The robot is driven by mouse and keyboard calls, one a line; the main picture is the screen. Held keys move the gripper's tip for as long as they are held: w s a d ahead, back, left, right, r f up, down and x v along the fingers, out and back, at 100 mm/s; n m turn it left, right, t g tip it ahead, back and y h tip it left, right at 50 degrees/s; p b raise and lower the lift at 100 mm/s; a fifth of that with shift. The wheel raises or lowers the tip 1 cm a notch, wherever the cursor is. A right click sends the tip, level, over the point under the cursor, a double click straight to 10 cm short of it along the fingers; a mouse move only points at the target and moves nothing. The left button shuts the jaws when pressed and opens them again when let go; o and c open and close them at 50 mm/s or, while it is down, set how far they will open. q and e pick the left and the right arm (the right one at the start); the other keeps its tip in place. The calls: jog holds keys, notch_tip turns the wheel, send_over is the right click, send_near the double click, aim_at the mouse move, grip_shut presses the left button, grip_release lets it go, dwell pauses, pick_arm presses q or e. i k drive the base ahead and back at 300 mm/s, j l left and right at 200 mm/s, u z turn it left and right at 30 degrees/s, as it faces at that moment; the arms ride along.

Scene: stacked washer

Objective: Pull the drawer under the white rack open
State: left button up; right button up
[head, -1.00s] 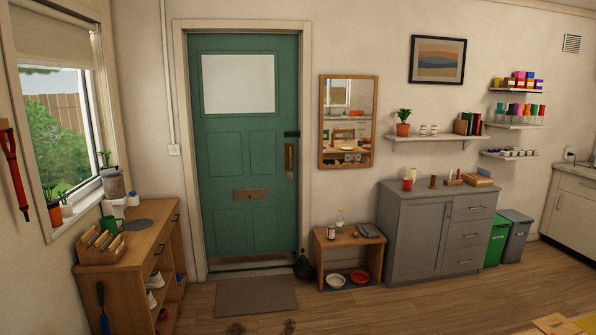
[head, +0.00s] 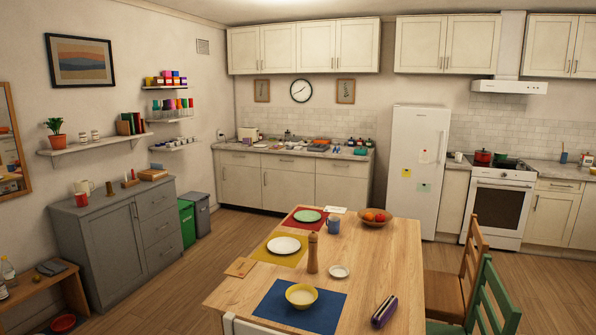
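I cannot make out a white rack for certain. A kitchen counter (head: 350,154) runs along the back wall with small items on it, too small to identify clearly. Its base cabinets have a row of shut drawers under the top: a left one (head: 239,158), a middle one (head: 288,164) and a right one (head: 342,169). Another shut drawer (head: 558,186) is right of the stove. The grey cabinet (head: 105,240) at the left has shut drawers too. Neither of my grippers is in view.
A set dining table (head: 385,262) fills the centre foreground, with a wooden chair (head: 473,265) and a green chair (head: 490,295) at its right. Green and grey bins (head: 202,212) stand beside the grey cabinet. Wooden floor (head: 215,255) is clear left of the table.

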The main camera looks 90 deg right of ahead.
aim_at(358, 169)
jog(key=z, duration=3.15)
jog(key=i+l+z, duration=0.25)
jog(key=l+z, duration=0.2)
jog(key=l, duration=0.2)
jog(key=i+l+z, duration=1.3)
jog(key=i+z, duration=0.45)
jog(key=i+u, duration=0.15)
jog(key=i, duration=0.35)
jog(key=i+l+u, duration=0.15)
jog(key=i, duration=0.35)
jog(key=i+j+u, duration=0.1)
jog(key=i+u, duration=0.65)
jog(key=i+l+u, duration=0.1)
jog(key=i+u, duration=0.65)
jog(key=i, duration=1.15)
